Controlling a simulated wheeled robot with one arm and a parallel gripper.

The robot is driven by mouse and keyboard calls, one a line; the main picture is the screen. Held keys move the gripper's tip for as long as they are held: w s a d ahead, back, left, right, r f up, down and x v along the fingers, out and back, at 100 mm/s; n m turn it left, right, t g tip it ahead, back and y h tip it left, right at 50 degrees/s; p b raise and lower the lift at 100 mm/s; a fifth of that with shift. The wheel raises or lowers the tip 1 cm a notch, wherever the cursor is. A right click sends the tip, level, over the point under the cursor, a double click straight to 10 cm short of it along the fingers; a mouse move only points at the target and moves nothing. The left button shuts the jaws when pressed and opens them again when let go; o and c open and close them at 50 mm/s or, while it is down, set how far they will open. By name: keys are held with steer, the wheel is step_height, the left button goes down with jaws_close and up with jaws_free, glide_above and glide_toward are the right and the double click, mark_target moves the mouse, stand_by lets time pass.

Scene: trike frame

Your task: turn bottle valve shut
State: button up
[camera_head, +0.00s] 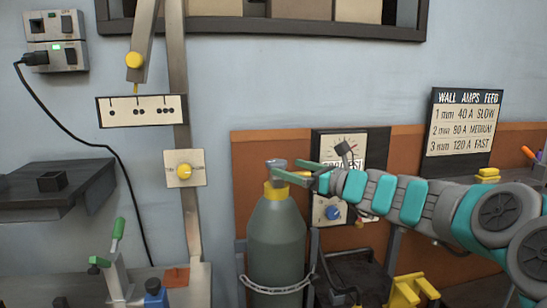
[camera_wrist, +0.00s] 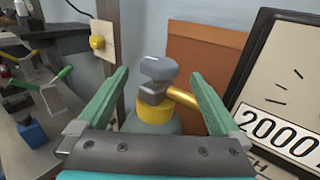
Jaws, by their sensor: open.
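A grey-green gas bottle (camera_head: 275,238) stands upright, held by a chain, in front of an orange-brown panel. Its grey valve (camera_head: 277,164) sits on top above a yellow collar (camera_head: 275,190). In the wrist view the valve (camera_wrist: 157,75) lies between the fingers, with the yellow collar (camera_wrist: 156,112) below it and a brass outlet (camera_wrist: 183,97) pointing right. My gripper (camera_head: 292,172) reaches in from the right at valve height. In the wrist view my gripper (camera_wrist: 160,85) is open, its green fingers on either side of the valve with visible gaps.
A dial panel (camera_head: 340,155) stands close behind my gripper, right of the bottle. A wall post with a yellow knob (camera_head: 184,171) is to the left. A bench with a green-handled clamp (camera_head: 117,260) is at lower left. A yellow stand (camera_head: 411,290) is at lower right.

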mark_target(268, 161)
steer(key=shift+p+x, duration=0.3)
steer(key=shift+x, duration=4.1)
steer(key=c, duration=1.3)
steer(key=shift+f, duration=0.1)
steer(key=shift+c, duration=0.2)
